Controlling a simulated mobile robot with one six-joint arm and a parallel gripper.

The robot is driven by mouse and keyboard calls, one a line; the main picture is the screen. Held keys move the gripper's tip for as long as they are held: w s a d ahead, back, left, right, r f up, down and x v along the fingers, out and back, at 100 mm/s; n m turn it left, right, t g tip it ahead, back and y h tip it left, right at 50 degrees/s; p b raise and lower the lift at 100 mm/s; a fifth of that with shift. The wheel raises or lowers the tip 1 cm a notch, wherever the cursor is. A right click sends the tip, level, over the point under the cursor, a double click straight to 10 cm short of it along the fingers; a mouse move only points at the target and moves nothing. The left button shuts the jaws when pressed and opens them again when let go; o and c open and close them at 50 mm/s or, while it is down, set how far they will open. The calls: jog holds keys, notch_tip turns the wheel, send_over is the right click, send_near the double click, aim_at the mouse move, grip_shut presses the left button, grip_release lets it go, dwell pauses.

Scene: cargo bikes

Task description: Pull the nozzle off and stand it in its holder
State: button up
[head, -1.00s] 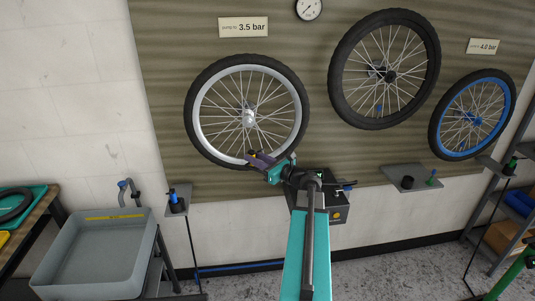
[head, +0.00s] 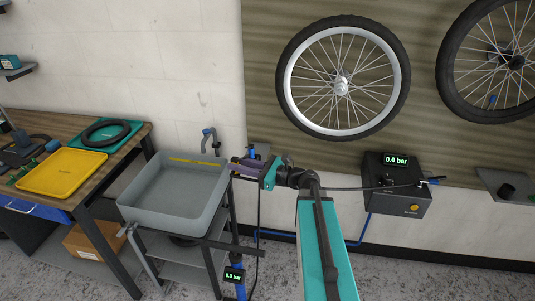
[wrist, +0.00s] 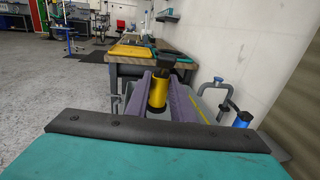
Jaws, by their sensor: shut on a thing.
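My gripper (head: 240,167) is shut on the nozzle, which shows in the wrist view as a gold body with a black head (wrist: 158,92) between the purple fingers. It is held in the air near the grey sink, clear of the silver-rimmed wheel (head: 342,135). In the head view the nozzle is too small to make out. A thin dark hose (head: 350,188) runs between the arm's end and the black pump box (head: 397,196), whose display reads 0.0 bar. A black cup (head: 507,190), possibly a holder, stands on a grey shelf at the right edge.
The grey sink (head: 136,205) with a tap stands at left. Behind my gripper is a small shelf bearing a blue-topped item (head: 252,152), partly hidden. A workbench with a yellow tray (head: 62,172) is further left. A blue pump (head: 237,285) stands low near the sink.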

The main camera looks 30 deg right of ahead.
jog(key=s+a+f+n+g+y+b, duration=0.1)
jog(key=s+a+f+n+g+y, duration=0.1)
jog(key=a, duration=1)
jog(key=shift+a+f+n+g+y, duration=0.4)
jog(key=shift+g+y, duration=0.2)
jog(key=shift+g, duration=0.1)
jog(key=shift+s, duration=0.1)
